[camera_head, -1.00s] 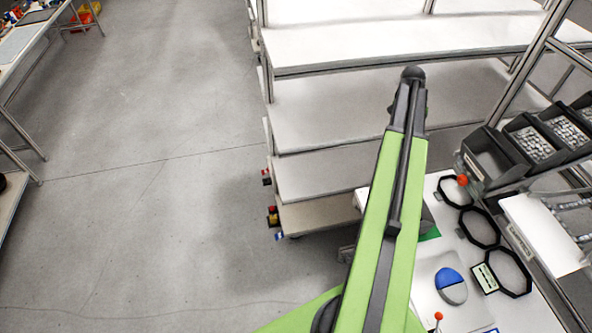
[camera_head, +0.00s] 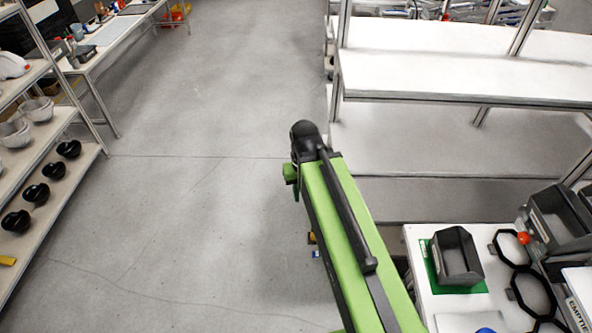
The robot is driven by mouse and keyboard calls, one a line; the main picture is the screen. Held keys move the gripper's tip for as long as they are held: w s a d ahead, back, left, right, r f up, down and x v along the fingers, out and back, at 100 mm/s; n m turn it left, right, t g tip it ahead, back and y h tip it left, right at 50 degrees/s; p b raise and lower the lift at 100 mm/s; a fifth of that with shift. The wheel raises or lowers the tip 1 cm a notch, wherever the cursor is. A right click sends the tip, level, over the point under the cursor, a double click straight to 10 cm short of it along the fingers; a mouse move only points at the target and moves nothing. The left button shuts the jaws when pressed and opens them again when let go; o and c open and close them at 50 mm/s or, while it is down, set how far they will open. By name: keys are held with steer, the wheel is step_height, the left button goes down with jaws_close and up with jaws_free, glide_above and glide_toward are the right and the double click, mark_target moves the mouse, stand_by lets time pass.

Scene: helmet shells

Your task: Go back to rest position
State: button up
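My green and black arm (camera_head: 345,235) reaches up from the bottom edge to a black joint near the middle of the view. A small green part (camera_head: 290,174) shows just left of that joint. My gripper is not visible, so I cannot see whether it holds anything. Helmet shells stand on the rack at the left: white ones, such as this white shell (camera_head: 38,108), on the middle shelf and several black ones, such as this black shell (camera_head: 36,193), on the shelf below.
A wide white shelf unit (camera_head: 450,75) stands ahead right. A worktable (camera_head: 415,245) at the right carries a dark bin (camera_head: 457,257) on a green mat (camera_head: 470,288) and black frames (camera_head: 530,290). A bench (camera_head: 105,35) is at the far left. The floor (camera_head: 190,190) between is clear.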

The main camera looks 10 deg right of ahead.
step_height(320, 180, down, 23)
steer(key=b, duration=2.2)
